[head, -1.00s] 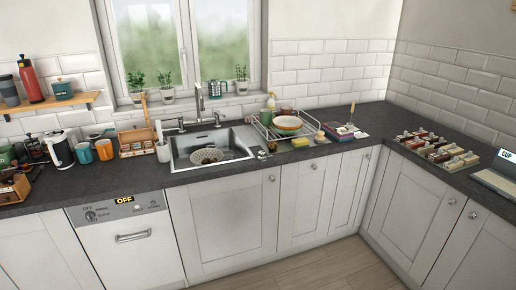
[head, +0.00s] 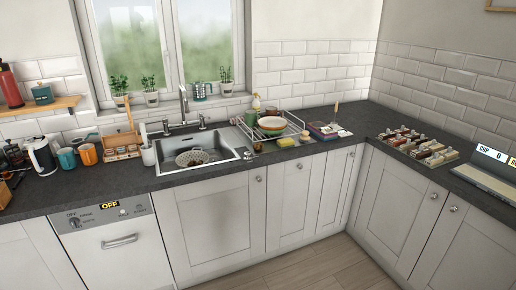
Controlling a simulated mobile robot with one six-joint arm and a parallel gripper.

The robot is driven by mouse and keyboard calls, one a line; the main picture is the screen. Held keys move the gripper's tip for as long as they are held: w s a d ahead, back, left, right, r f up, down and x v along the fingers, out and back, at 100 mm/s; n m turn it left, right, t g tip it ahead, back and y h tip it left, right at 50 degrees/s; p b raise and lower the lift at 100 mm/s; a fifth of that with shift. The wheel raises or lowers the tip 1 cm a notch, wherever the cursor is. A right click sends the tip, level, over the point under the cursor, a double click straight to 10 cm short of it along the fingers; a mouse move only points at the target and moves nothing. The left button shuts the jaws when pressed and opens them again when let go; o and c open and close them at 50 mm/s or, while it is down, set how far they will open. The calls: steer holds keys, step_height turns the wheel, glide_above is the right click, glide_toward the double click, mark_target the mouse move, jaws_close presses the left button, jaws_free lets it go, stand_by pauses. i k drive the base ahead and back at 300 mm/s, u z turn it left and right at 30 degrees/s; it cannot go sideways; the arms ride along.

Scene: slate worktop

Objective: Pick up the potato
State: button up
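A small brownish rounded thing (head: 304,136) lies on the worktop (head: 345,143) at the front right of the dish rack. It may be the potato, but it is too small to tell for sure. A yellow sponge (head: 286,142) lies just left of it. My gripper is not in view.
A sink (head: 192,160) with a colander in it is left of the dish rack (head: 284,128), which holds bowls. Books (head: 322,130) lie to the right. A rack of small items (head: 418,146) and a scale-like device (head: 487,168) stand on the right-hand worktop.

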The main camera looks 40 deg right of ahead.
mark_target(259, 146)
steer(key=z, duration=0.05)
steer(key=i, duration=0.95)
steer(key=u, duration=0.05)
